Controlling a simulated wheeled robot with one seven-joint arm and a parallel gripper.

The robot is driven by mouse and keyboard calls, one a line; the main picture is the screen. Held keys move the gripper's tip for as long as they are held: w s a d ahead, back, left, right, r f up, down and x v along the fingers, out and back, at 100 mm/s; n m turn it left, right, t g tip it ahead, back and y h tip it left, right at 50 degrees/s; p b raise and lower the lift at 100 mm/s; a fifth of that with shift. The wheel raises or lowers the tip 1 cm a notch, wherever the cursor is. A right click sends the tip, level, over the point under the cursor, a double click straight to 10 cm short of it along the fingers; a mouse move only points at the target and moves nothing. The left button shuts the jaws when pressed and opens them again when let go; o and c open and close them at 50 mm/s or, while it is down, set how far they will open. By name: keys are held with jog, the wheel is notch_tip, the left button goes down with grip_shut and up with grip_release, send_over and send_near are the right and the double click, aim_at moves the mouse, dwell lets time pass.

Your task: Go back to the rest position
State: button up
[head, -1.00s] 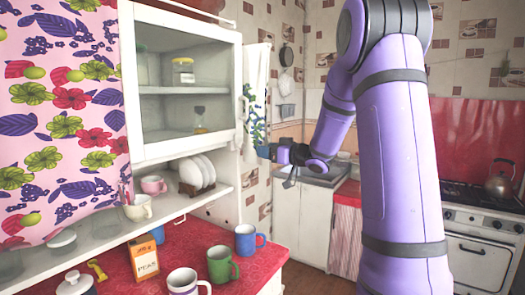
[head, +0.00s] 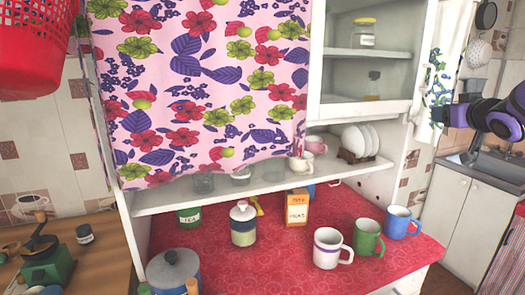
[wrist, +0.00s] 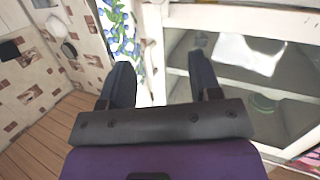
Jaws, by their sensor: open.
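My gripper (wrist: 162,85) shows in the wrist view with its two dark fingers apart and nothing between them. Behind the fingers are the white cabinet frame, a glass pane and a strip of blue-flowered cloth (wrist: 121,35). In the head view only part of my purple and dark wrist shows at the right edge; the fingertips are hard to make out there.
A white cupboard (head: 322,75) with a floral curtain (head: 205,90) stands over a red counter (head: 270,255). White, green (head: 367,238) and blue (head: 400,222) mugs stand at its right. A red basket (head: 40,45) hangs upper left. A sink (head: 485,170) is at right.

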jog(key=s+a+f+g, duration=0.2)
jog(key=s+a, duration=0.3)
jog(key=s, duration=0.5)
jog(key=s+a+f+g, duration=0.2)
jog(key=s+a+g, duration=0.3)
jog(key=s, duration=0.6)
jog(key=s+a+f+m+g, duration=0.1)
jog(key=s+a+f+g, duration=0.1)
jog(key=s+a, duration=0.5)
jog(key=s+g, duration=0.1)
jog(key=s, duration=0.2)
jog(key=shift+s+a+f+g+y, duration=0.2)
jog(key=shift+s+g+y, duration=0.1)
jog(key=shift+s, duration=0.05)
